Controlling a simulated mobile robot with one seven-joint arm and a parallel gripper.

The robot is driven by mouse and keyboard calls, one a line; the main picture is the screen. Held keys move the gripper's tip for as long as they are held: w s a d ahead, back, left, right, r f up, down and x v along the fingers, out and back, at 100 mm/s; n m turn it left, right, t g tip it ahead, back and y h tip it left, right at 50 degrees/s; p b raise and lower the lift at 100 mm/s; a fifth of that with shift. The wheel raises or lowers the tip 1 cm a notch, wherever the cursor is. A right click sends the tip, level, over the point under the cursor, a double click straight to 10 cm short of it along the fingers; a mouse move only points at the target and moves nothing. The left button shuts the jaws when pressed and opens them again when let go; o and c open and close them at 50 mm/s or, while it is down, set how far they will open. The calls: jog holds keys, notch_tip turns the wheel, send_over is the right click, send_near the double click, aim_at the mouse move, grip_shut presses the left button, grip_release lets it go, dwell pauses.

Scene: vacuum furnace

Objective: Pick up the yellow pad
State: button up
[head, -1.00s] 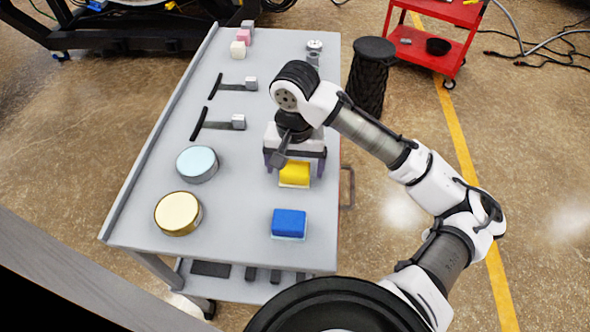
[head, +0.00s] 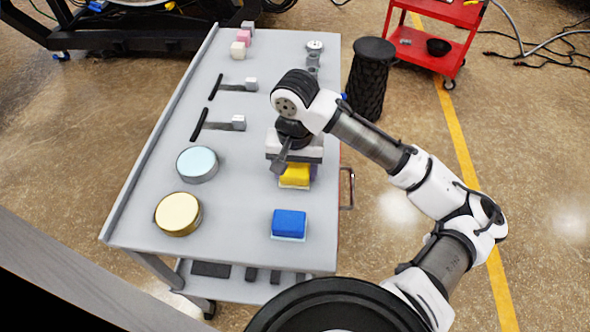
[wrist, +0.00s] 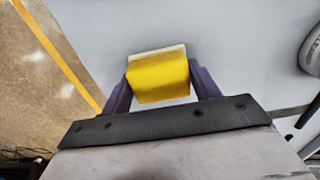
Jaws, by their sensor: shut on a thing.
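The yellow pad (head: 295,175), a small block with a pale layer on one face, is on the grey cart top right of the middle in the head view. In the wrist view the yellow pad (wrist: 160,78) sits between the two purple fingers of my gripper (wrist: 160,85). My gripper (head: 295,172) is over the pad from above, its fingers shut on the pad's two sides. In the head view the gripper body hides the pad's far part. I cannot tell whether the pad touches the cart top.
A blue pad (head: 289,223) lies nearer on the cart top (head: 240,200). A gold round tin (head: 178,213) and a light blue round tin (head: 197,163) stand at left. A black stool (head: 370,75) stands right of the cart.

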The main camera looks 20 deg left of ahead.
aim_at(295, 168)
notch_tip(295, 168, up, 20)
dwell(0.5)
jog(key=o, duration=0.4)
jog(key=shift+c, duration=1)
